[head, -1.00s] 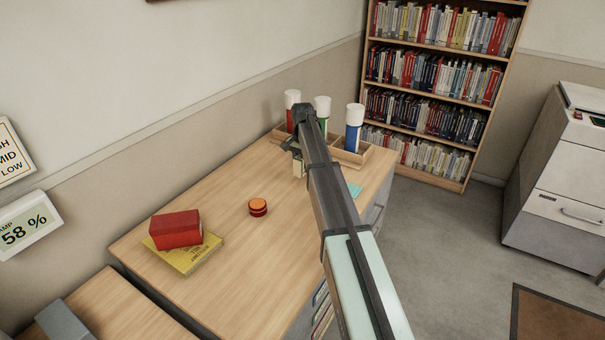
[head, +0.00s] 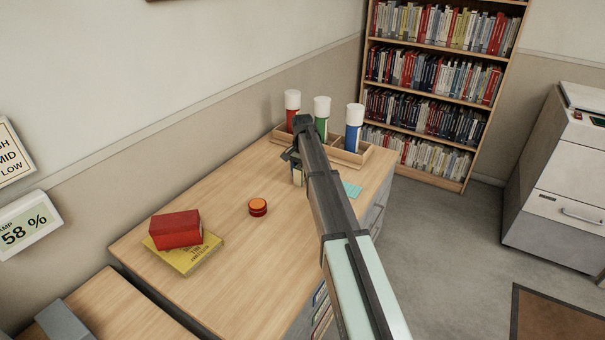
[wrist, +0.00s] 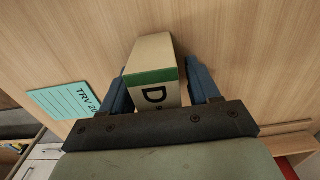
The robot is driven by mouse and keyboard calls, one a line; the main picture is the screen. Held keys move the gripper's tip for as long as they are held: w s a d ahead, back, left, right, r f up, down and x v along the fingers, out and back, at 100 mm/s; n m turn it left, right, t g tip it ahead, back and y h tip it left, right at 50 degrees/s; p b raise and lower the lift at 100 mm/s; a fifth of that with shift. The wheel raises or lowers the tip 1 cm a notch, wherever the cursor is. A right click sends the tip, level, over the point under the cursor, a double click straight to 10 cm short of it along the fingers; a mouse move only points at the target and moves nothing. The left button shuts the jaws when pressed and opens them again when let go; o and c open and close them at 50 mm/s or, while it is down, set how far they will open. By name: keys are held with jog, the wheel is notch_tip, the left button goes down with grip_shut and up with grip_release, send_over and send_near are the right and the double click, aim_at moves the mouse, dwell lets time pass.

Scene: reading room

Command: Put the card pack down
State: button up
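The card pack (wrist: 152,76) is a cream box with a green band and a dark letter D. In the wrist view it sits between the two blue fingers of my gripper (wrist: 162,88), which is shut on it. In the head view my gripper (head: 292,158) is low over the far part of the wooden desk (head: 220,270). A small part of the pack (head: 298,175) shows beneath it, the rest hidden by my arm. I cannot tell whether the pack's bottom touches the desk.
A mint card (head: 352,189) lies just right of my gripper. A wooden tray (head: 349,158) with red, green and blue white-capped tubes stands behind. An orange-red round object (head: 258,207) and a red box (head: 176,229) on a yellow book (head: 185,262) are left. Desk between is clear.

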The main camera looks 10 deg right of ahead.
jog(key=shift+o, duration=0.4)
jog(key=shift+r, duration=0.1)
notch_tip(320, 180, up, 12)
jog(key=shift+r, duration=0.1)
dwell(0.5)
